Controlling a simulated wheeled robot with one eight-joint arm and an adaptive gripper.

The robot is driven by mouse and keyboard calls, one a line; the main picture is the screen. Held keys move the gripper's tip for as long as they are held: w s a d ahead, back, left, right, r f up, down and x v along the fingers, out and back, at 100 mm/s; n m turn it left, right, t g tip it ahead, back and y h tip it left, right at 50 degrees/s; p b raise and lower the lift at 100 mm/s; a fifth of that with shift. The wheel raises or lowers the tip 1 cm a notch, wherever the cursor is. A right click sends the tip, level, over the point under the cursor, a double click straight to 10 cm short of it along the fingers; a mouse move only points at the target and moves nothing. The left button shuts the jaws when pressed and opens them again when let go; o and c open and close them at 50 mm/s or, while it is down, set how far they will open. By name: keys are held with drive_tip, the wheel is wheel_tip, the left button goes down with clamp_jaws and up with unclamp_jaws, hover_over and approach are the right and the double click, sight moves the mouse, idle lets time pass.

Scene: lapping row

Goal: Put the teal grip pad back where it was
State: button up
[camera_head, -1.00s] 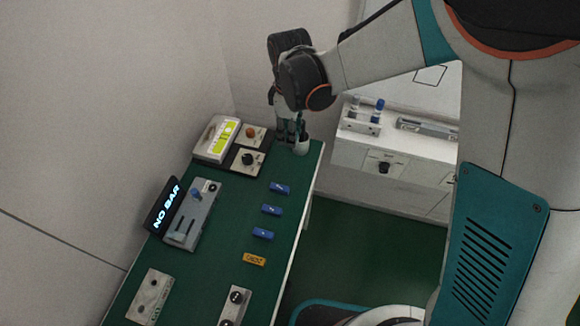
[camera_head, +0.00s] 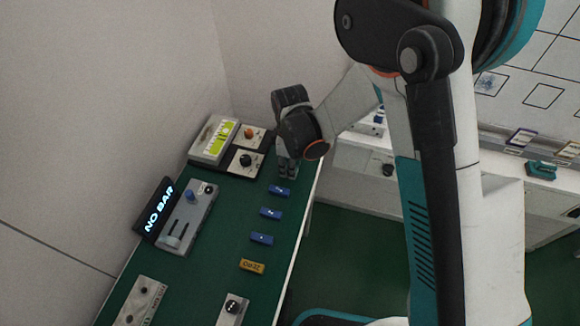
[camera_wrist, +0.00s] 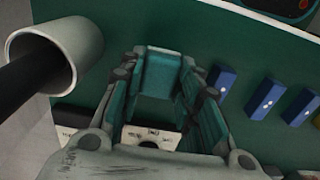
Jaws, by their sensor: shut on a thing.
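My gripper (camera_head: 288,172) is over the far right corner of the green bench (camera_head: 215,255), pointing down. In the wrist view, my gripper (camera_wrist: 155,85) is shut on a teal piece (camera_wrist: 160,72) that spans the gap between the fingertips; it looks like the teal grip pad. The pad is not clear in the head view, where the fingers and wrist cover it. Whether it touches the bench top, I cannot tell.
Several blue blocks (camera_head: 271,213) and an orange tag (camera_head: 252,266) line the right edge. Panels with knobs (camera_head: 245,162) sit left of my gripper. Another teal item (camera_head: 541,171) lies on the right-hand shelf.

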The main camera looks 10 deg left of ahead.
drive_tip(key=o, duration=1.1)
drive_tip(key=shift+f, duration=0.15)
wheel_tip(320, 180, up, 12)
drive_tip(key=p, duration=0.4)
drive_tip(key=shift+r, duration=0.2)
